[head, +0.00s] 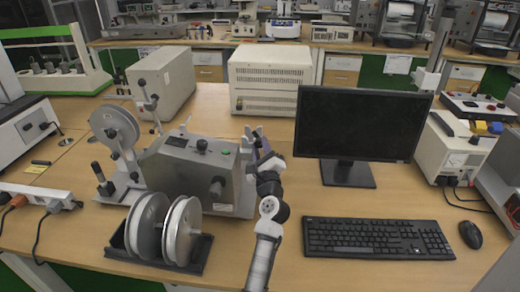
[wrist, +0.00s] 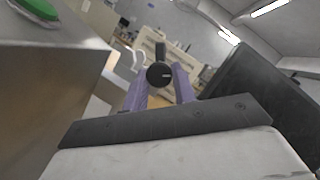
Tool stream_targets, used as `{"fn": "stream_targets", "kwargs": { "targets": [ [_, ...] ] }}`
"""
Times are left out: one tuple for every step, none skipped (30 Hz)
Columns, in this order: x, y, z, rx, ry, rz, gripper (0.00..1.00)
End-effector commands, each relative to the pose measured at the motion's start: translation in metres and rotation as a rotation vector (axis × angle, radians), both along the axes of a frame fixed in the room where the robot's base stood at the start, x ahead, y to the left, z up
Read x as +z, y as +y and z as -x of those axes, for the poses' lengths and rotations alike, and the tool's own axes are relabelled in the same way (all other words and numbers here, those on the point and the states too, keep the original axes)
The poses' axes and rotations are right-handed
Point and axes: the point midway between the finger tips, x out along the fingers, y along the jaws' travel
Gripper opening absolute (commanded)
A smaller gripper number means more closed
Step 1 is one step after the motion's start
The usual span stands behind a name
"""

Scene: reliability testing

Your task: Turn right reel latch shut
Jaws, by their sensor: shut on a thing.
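The reel machine (head: 178,170) is a grey metal box on the wooden table, with a grey reel (head: 115,125) on an arm at its left. My gripper (head: 257,140) reaches up to the right side of the machine. In the wrist view, its two purple fingers (wrist: 160,88) are closed around the right reel latch (wrist: 160,74), a round black knob with a white mark and a short black lever pointing up. In the head view, the latch is too small and covered by my gripper to make out. The right reel itself is not clearly seen.
A monitor (head: 363,125) stands close right of my gripper, with a keyboard (head: 375,238) in front. Two loose reels (head: 182,230) stand in a black holder before the machine. A beige box (head: 272,80) stands behind. Some bare table lies between the machine and keyboard.

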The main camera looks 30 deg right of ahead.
Motion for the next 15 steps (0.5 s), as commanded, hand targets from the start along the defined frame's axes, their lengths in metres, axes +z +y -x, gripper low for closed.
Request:
{"fn": "stream_targets", "kwargs": {
  "targets": [
    [0.0009, -0.0013, 0.0010, -0.002, 0.027, 0.038, 0.04],
    [0.0012, -0.0013, 0.0010, -0.001, 0.044, 0.061, 0.04],
    [0.0017, -0.0015, 0.0012, -0.001, 0.066, 0.091, 0.04],
    [0.0019, -0.0016, 0.0011, -0.002, 0.083, 0.115, 0.04],
    [0.0022, -0.0016, 0.0011, -0.001, 0.100, 0.137, 0.04],
    [0.0024, -0.0016, 0.0012, -0.001, 0.122, 0.168, 0.04],
    [0.0025, -0.0019, 0.0015, -0.001, 0.139, 0.191, 0.04],
    [0.0026, -0.0023, 0.0016, -0.002, 0.157, 0.214, 0.04],
    [0.0030, -0.0023, 0.0016, -0.001, 0.179, 0.244, 0.04],
    [0.0032, -0.0023, 0.0016, -0.001, 0.196, 0.267, 0.04],
    [0.0035, -0.0023, 0.0015, -0.001, 0.213, 0.291, 0.04],
    [0.0039, -0.0022, 0.0015, -0.001, 0.236, 0.321, 0.04],
    [0.0044, -0.0024, 0.0016, 0.000, 0.251, 0.344, 0.04],
    [0.0046, -0.0024, 0.0017, 0.000, 0.269, 0.368, 0.04],
    [0.0052, -0.0026, 0.0017, -0.001, 0.291, 0.399, 0.04]
  ]
}}
